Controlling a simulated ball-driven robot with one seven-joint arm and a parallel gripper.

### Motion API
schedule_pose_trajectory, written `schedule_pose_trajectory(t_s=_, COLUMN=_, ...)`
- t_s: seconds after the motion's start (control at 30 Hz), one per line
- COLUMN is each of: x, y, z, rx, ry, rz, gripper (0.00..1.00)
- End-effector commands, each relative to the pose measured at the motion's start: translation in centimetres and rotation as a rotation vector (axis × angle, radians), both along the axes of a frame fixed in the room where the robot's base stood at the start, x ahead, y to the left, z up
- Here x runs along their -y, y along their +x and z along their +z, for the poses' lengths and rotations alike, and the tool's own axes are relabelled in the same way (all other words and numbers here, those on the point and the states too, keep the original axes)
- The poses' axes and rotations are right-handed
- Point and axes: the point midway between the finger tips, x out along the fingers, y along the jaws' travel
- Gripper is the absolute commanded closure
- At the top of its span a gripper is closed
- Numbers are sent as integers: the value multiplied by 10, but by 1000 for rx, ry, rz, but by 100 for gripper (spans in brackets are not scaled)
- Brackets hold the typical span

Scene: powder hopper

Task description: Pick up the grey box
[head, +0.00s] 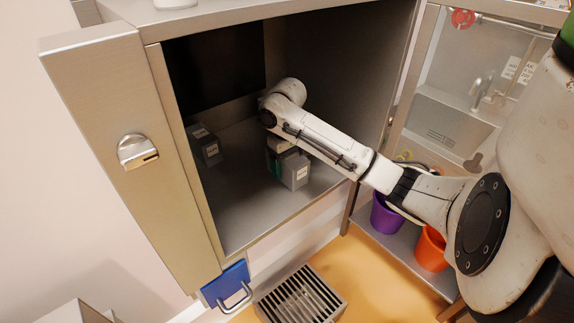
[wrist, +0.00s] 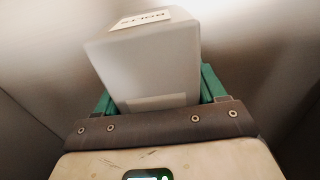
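The grey box (head: 293,171) with a white label is inside the open metal cabinet, under the end of my arm. In the wrist view, the grey box (wrist: 155,65) sits between the green fingers of my gripper (wrist: 160,95), its label reading "BOLTS". The fingers lie against both sides of the box, with no clear gap. In the head view, my gripper (head: 277,158) is partly hidden by my arm and the box. Whether the box touches the cabinet floor is hard to tell.
A second grey box (head: 206,147) stands further left in the cabinet (head: 240,215). The cabinet walls surround my arm's end. A purple bucket (head: 386,214) and an orange bucket (head: 431,248) stand on a lower shelf at right. A floor grate (head: 300,298) lies below.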

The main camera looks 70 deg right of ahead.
Motion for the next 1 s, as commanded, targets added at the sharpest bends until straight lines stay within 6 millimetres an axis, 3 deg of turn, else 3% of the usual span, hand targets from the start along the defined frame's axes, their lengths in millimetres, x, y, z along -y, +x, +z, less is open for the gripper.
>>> schedule_pose_trajectory(t_s=0.4, x=0, y=0, z=0, rx=0, ry=0, rz=0, gripper=70)
schedule_pose_trajectory(t_s=0.77, x=0, y=1, z=5, rx=2, ry=-1, rz=0, gripper=71)
schedule_pose_trajectory(t_s=1.0, x=0, y=1, z=26, rx=2, ry=-2, rz=1, gripper=71)
